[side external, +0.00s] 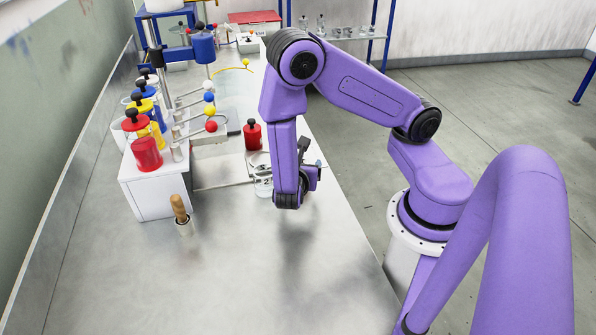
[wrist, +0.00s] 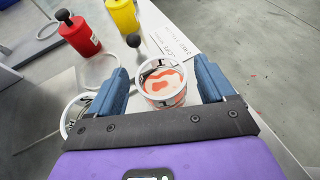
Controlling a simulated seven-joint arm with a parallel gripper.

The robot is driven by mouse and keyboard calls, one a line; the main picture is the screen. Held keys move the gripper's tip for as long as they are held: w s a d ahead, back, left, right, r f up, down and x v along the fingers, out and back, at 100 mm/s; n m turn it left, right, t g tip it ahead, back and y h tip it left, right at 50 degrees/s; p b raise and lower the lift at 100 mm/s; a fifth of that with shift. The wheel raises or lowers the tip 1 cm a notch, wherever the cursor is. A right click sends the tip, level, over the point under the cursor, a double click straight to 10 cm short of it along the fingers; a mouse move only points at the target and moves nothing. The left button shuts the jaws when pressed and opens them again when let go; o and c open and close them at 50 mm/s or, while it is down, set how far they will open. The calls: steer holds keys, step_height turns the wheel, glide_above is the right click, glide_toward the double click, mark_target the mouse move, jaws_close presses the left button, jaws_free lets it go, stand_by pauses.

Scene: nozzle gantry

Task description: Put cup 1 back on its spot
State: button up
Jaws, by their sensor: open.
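A white cup with red-orange patches inside (wrist: 163,84) stands between the fingers of my gripper (wrist: 165,80) in the wrist view. The jaws are open, one blue finger on each side of it. I cannot read its number, so I cannot tell whether it is cup 1. A second white cup (wrist: 72,113) is partly hidden behind the left finger. In the side view, a cup marked 2 (side external: 264,186) stands just left of my wrist. My arm hides most of the gripper there. Cup 1's spot cannot be told apart.
A red bottle (wrist: 79,35) and a yellow bottle (wrist: 122,16) stand beyond the cups. In the side view, the white rack (side external: 150,193) holds several colored bottles and ball-tipped levers. A wooden-handled tool (side external: 180,210) stands in a holder. The front bench (side external: 250,285) is clear.

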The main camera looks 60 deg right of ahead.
steer(key=v, duration=1.2)
steer(key=s+a+r+m+g+y, duration=0.1)
steer(key=s+r+m+g+y, duration=0.4)
steer(key=s+r+m+y, duration=0.5)
steer(key=s+y, duration=0.1)
steer(key=y, duration=0.1)
steer(key=shift+s+y, duration=0.35)
steer(key=shift+y, duration=0.05)
steer(key=shift+a, duration=0.1)
stand_by(0.5)
